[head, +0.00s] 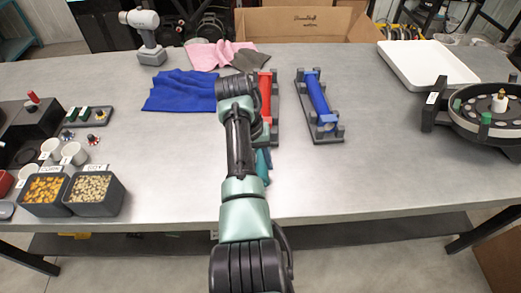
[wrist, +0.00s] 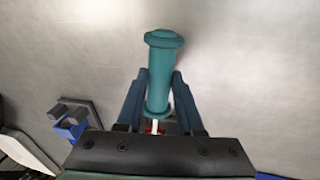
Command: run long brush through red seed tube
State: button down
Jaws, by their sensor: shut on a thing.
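My gripper (wrist: 160,82) is shut on the teal handle (wrist: 160,60) of a brush. A short piece of pale shaft shows below the handle in the wrist view, with a bit of red near it. The handle also shows in the head view (head: 264,165), beside my arm. The red seed tube (head: 265,92) lies in a dark grey cradle (head: 275,130), partly covered by my arm. The handle lies in front of the near end of this cradle. Whether the brush is inside the tube is hidden.
A blue tube (head: 318,97) lies in its own cradle to the right. Blue (head: 180,92) and pink (head: 215,55) cloths lie left and behind. A white tray (head: 428,62) and a round seed meter (head: 490,110) are at right. Seed bins (head: 93,208) stand at left. The front right table is clear.

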jog(key=shift+s+a+r+p, duration=0.1)
jog(key=shift+s+a+p, duration=0.05)
jog(key=shift+s+p, duration=2.05)
jog(key=shift+s+a+r+p, duration=0.15)
jog(key=shift+s+p, duration=1.15)
jog(key=shift+p, duration=1.7)
jog(key=s+p, duration=0.2)
jog(key=p, duration=0.1)
jog(key=shift+s+a, duration=0.1)
jog(key=shift+s, duration=0.25)
jog(key=shift+s+a+f+p, duration=0.1)
jog(key=shift+s+f+p, duration=0.1)
jog(key=shift+s+p, duration=0.35)
jog(key=shift+f, duration=0.1)
jog(key=shift+w, duration=0.1)
